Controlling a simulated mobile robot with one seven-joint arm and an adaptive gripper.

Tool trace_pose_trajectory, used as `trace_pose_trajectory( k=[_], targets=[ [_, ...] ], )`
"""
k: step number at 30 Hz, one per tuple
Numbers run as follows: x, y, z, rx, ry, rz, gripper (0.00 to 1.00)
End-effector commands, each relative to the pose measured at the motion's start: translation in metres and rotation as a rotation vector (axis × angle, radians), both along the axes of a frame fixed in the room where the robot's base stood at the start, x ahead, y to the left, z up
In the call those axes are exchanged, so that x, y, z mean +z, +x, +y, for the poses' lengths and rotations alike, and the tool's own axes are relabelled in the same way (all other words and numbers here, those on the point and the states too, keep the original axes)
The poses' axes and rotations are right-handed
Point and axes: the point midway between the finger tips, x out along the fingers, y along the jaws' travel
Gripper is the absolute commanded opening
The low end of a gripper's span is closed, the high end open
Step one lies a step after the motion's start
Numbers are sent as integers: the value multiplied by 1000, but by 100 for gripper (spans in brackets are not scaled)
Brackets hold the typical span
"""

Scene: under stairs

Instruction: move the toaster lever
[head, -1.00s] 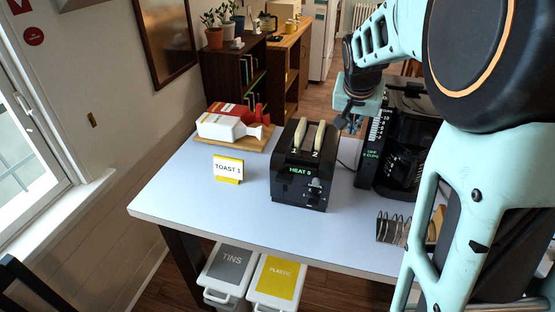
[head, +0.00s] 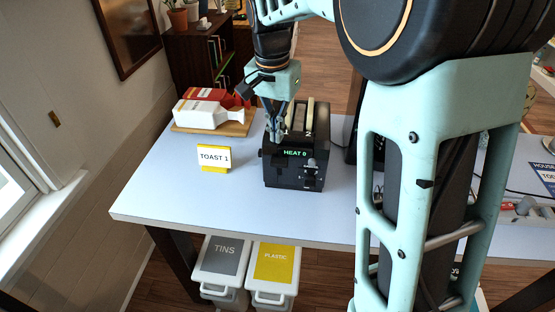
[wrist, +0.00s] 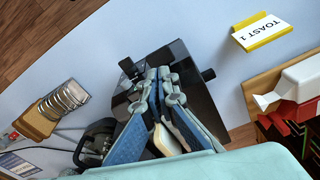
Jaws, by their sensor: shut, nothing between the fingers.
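The black toaster (head: 290,175) stands on the pale table, its green display reading HEAT 0. A bread slice (head: 309,116) sticks up from the slot marked 2. My gripper hides much of the slot marked 1. My gripper (head: 275,140) points down over the toaster's left front top edge, shut and empty. In the wrist view its fingers (wrist: 164,74) come together over the toaster (wrist: 185,62). Dark knobs stick out there on the left (wrist: 128,66) and right (wrist: 208,74); I cannot tell which is the lever, or whether the fingertips touch anything.
A yellow-footed TOAST 1 sign (head: 213,157) stands left of the toaster. A red-and-white item (head: 207,108) lies on a board behind it. A wire toast rack (wrist: 62,100) shows in the wrist view. Bins (head: 221,262) stand below. The table's front left is clear.

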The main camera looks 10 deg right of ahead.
Motion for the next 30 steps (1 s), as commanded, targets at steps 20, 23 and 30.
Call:
trace_pose_trajectory(
  k=[20, 23, 30],
  targets=[
    [-46, 3, -3, 1, 0, 1, 0],
    [-58, 4, -3, 1, -1, 1, 0],
    [-71, 6, -4, 1, -1, -1, 0]
  ],
)
